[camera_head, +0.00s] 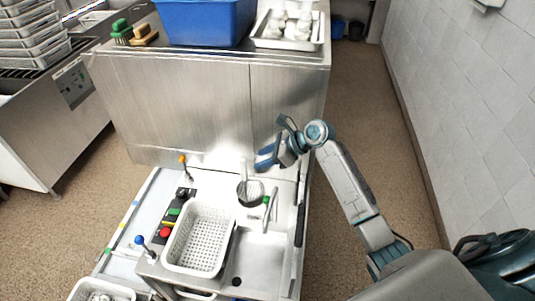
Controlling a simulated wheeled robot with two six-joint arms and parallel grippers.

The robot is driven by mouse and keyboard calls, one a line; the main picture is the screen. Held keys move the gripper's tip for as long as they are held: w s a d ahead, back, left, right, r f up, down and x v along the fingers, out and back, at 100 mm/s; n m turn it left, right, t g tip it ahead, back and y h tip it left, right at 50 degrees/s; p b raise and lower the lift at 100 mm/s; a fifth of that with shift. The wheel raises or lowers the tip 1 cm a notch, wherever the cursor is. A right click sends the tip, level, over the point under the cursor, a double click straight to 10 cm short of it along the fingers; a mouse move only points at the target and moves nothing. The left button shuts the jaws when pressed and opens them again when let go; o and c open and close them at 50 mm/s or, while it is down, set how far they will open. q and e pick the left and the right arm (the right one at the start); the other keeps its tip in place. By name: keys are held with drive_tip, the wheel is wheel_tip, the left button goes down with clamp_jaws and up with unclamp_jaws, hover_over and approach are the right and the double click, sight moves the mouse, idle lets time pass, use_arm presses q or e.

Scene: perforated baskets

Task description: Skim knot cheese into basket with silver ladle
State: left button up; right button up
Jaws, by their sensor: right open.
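A white perforated basket (173,262) stands on the work surface in the lower middle and looks empty. A round silver vessel (250,198), probably the ladle's bowl, sits behind and right of it, with a thin upright handle-like piece above it. My right gripper (265,160) is open, above and slightly right of this round piece, and looks apart from it. Its jaws are small and partly hidden by its own body. White lumps (290,25), possibly knot cheese, lie in a metal tray (262,43) on the back counter. My left gripper is not in view.
A blue bin (203,22) and green and yellow brushes (122,30) stand on the steel counter behind. A curved grey rod with a green band (267,200), knobs and buttons (165,232) surround the basket. Another white container (82,291) is cut off at lower left.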

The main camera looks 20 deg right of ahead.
sight(243, 165)
drive_tip(key=b+x, duration=0.2)
drive_tip(key=x, duration=0.6)
drive_tip(key=shift+w, duration=0.1)
drive_tip(key=shift+a+f, duration=0.1)
drive_tip(key=shift+a, duration=0.1)
drive_tip(key=shift+f, duration=0.1)
clamp_jaws()
drive_tip(key=shift+w+r, duration=0.1)
drive_tip(key=shift+r, duration=0.1)
